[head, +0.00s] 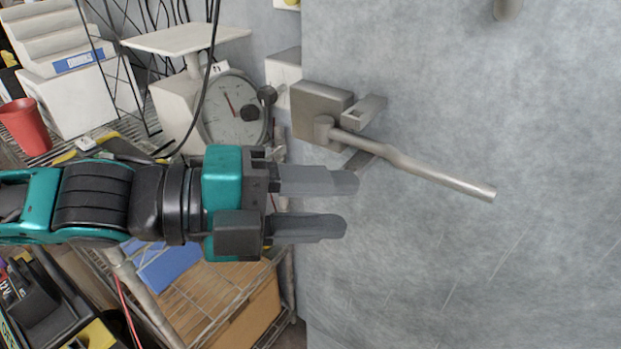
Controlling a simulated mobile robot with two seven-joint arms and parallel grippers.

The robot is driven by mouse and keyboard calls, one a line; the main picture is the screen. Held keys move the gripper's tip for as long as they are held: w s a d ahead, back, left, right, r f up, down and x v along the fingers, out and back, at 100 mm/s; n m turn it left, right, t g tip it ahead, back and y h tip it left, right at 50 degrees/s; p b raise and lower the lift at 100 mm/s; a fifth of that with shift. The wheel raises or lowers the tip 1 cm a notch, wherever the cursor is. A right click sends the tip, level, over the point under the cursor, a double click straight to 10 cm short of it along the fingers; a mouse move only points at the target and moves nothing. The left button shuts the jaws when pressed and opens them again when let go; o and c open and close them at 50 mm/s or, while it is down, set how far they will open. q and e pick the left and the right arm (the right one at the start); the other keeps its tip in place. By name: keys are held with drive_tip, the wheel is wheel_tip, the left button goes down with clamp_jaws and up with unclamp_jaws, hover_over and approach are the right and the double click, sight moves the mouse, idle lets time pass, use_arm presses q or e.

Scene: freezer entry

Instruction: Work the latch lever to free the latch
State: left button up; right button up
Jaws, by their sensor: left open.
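The latch lever (433,175) is a grey metal rod on the freezer door. It runs from a pivot at the latch box (320,113) down to the right, and its end is free. A small metal bracket (365,110) sits beside the pivot. My left gripper (348,206) is open and empty. Its two grey fingers point right, below the latch box and to the lower left of the lever. I see no contact between the fingers and the lever. My right gripper is not in view.
The grey door panel (480,270) fills the right side and is clear below the lever. A dial scale (235,110) stands close behind my left gripper. A wire shelf, a red cup (25,126) and a hanging black cable (207,80) are at the left.

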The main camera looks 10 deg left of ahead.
use_arm(q)
drive_tip(key=shift+s+a+r+p, duration=0.1)
drive_tip(key=shift+s+a+p, duration=0.15)
drive_tip(key=shift+a+p, duration=0.3)
drive_tip(key=shift+d, duration=0.15)
